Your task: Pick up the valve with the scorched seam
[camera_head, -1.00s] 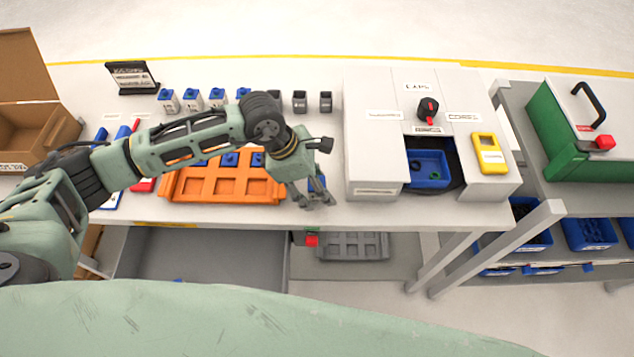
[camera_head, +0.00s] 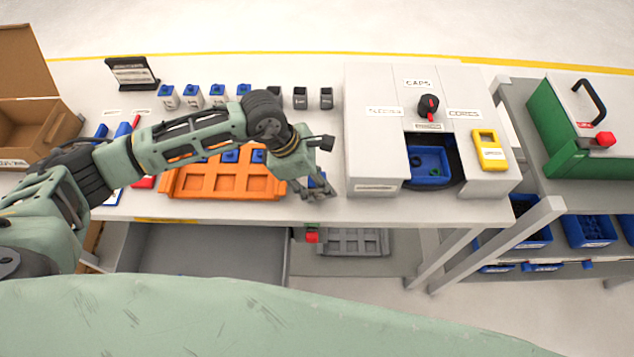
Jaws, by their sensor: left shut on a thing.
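My left gripper (camera_head: 318,193) is low over the front of the white table, just right of the orange tray (camera_head: 220,187). It is shut on a small valve with a blue part (camera_head: 317,180), mostly hidden by the fingers. Several grey valves with blue tops stand in a row at the back, including one at the left end (camera_head: 167,97) and one at the right (camera_head: 243,92). More blue-topped pieces (camera_head: 230,156) sit in the orange tray, partly behind my arm. A scorched seam is too small to make out on any of them. My right gripper is not in view.
A grey station (camera_head: 376,150) with a black knob (camera_head: 428,107) and a blue bin (camera_head: 430,180) stands close right of the gripper. Dark holders (camera_head: 300,98) stand behind it. An open cardboard box (camera_head: 40,125) is at far left. An open drawer (camera_head: 205,255) lies below the table edge.

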